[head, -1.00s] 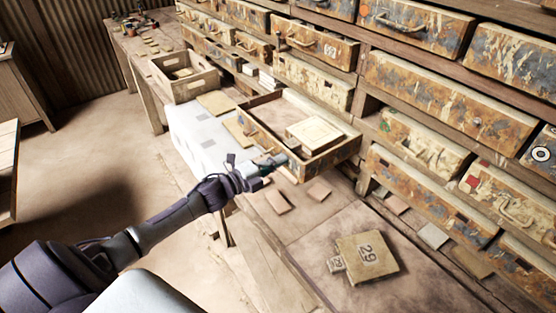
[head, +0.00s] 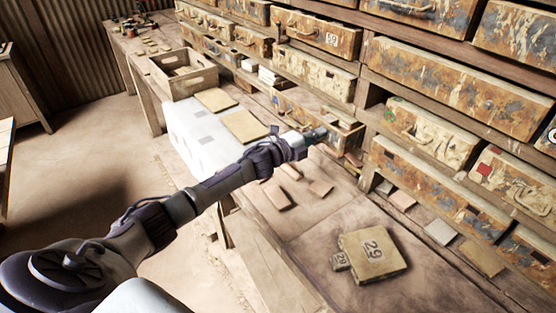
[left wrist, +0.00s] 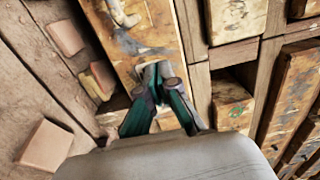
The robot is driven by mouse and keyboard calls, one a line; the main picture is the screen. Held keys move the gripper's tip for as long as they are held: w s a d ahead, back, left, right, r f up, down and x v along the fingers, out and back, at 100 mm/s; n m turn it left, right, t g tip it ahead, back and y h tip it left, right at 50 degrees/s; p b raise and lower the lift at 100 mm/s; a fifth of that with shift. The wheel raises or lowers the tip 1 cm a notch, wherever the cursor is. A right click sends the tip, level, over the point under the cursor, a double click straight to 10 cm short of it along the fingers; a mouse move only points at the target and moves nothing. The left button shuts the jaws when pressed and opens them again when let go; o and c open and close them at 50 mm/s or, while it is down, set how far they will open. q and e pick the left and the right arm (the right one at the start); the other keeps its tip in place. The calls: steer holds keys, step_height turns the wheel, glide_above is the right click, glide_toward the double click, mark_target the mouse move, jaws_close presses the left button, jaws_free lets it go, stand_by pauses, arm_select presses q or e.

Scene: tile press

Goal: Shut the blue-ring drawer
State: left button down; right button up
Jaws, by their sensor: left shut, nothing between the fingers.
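The drawer (head: 292,112) in the middle of the shelf wall stands mostly in, with part of it still showing out past the frame. Its worn, paint-flaked front and pale handle (left wrist: 125,14) show in the left wrist view. My left gripper (head: 320,132) is shut and empty at the drawer's front. In the left wrist view its fingertips (left wrist: 158,72) are together against or very close to the front, beside the handle; exact contact is unclear. The gripper hides part of the front. My right gripper is not in view.
Other drawers, such as the green-marked one (head: 430,132), fill the wall to the right.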

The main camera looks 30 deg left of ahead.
arm_select(q)
steer(key=b+x, duration=0.2)
steer(key=x, duration=0.3)
steer(key=shift+w+d+r, duration=0.1)
steer(key=shift+w+d, duration=0.05)
steer(key=shift+w, duration=0.15)
steer(key=shift+r, duration=0.25)
